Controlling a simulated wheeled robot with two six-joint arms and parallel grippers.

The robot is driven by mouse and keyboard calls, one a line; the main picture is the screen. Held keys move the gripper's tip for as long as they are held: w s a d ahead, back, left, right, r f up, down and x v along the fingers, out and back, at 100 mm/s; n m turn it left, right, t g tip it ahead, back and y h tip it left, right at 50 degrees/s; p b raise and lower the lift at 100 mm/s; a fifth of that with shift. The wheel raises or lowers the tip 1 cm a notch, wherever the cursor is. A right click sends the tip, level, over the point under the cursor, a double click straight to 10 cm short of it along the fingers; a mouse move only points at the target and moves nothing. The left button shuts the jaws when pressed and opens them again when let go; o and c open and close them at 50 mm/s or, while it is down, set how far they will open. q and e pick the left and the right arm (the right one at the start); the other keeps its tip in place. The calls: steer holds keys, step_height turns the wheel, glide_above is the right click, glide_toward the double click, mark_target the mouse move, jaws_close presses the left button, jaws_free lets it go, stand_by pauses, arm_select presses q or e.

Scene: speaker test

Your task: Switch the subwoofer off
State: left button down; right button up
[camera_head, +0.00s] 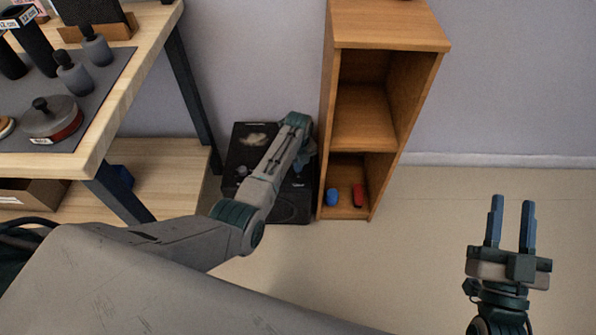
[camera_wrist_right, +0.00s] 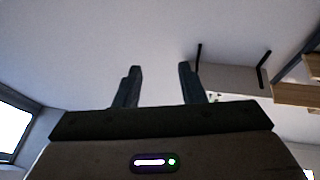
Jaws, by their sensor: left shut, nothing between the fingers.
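The subwoofer, a black box (camera_head: 240,150), stands on the floor between the wooden table and the shelf. My left arm reaches over it, and its wrist bends down at the box's right side. My left gripper (camera_head: 306,160) is mostly hidden behind the wrist, close to the subwoofer; it is shut and empty. I cannot tell whether it touches the box, and no switch can be made out. My right gripper (camera_head: 512,204) is raised, open and empty at the right, far from the subwoofer. Its two fingers also show apart in the right wrist view (camera_wrist_right: 158,72).
A wooden shelf (camera_head: 390,45) stands close right of the subwoofer, with a blue object (camera_head: 331,197) and a red object (camera_head: 358,195) in its bottom compartment. The wooden table (camera_head: 125,95) with several dark items is at the left. The floor right of the shelf is clear.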

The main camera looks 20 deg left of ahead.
mark_target(298, 177)
arm_select(q)
steer(key=shift+r, duration=0.3)
steer(key=shift+r+p, duration=0.2)
steer(key=shift+p, duration=0.3)
steer(key=shift+r+p, duration=0.5)
steer(key=shift+p, duration=0.05)
steer(key=shift+r+p, duration=0.45)
steer(key=shift+p, duration=0.1)
steer(key=shift+r+p, duration=0.45)
steer(key=shift+p, duration=0.05)
arm_select(e)
steer(key=s+a+f+g, duration=0.1)
steer(key=s+f+g, duration=0.3)
steer(key=f, duration=0.5)
steer(key=s+f+g, duration=0.4)
steer(key=f+g, duration=0.5)
steer(key=f, duration=0.1)
steer(key=shift+s+a+m, duration=0.3)
steer(key=shift+s+a, duration=0.05)
steer(key=shift+s, duration=0.05)
